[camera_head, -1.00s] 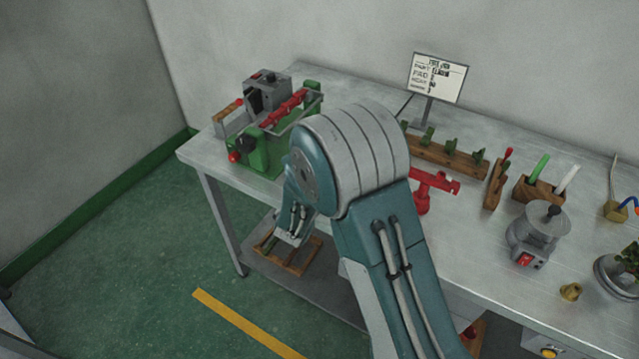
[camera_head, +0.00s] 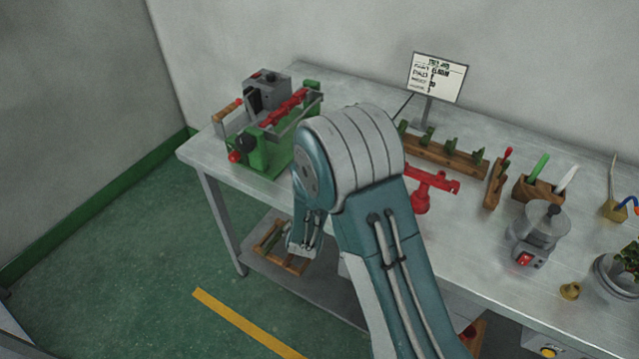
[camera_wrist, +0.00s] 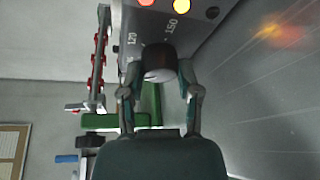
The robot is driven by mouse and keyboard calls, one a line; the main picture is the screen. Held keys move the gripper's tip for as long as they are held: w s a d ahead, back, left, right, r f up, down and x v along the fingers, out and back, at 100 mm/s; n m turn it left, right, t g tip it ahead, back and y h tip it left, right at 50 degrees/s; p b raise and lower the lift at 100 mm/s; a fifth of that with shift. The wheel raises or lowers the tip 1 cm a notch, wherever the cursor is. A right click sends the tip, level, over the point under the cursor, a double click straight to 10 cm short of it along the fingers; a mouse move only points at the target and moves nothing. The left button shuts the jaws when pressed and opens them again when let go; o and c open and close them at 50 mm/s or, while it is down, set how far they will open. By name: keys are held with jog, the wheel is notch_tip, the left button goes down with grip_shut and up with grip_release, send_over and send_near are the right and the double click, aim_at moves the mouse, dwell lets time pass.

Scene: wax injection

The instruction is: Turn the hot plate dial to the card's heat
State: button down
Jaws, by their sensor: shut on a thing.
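In the wrist view my gripper (camera_wrist: 160,92) has its two fingers closed on the sides of a dark round dial (camera_wrist: 160,62) with a paler face. The panel by the dial carries printed numbers, of which 120 and 150 are readable. Whether the dial's pointer lines up with a mark cannot be made out. In the head view my own arm hides the gripper and the dial. The card (camera_head: 437,78) stands on a post at the back of the table; its heat line is too small to read surely.
Red and yellow lights (camera_wrist: 183,5) sit on the panel beyond the dial. A green machine (camera_head: 262,150) with a grey box stands at the table's left end. A red stand (camera_head: 425,190), a wooden rack (camera_head: 445,158) and a grey pot (camera_head: 537,235) are right of my arm.

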jog(key=shift+d, duration=0.1)
jog(key=shift+c, duration=1.5)
grip_release()
jog(key=shift+d, duration=0.1)
jog(key=shift+s+a, duration=0.2)
jog(key=v, duration=1.1)
jog(key=shift+s, duration=0.2)
jog(key=shift+r, duration=0.1)
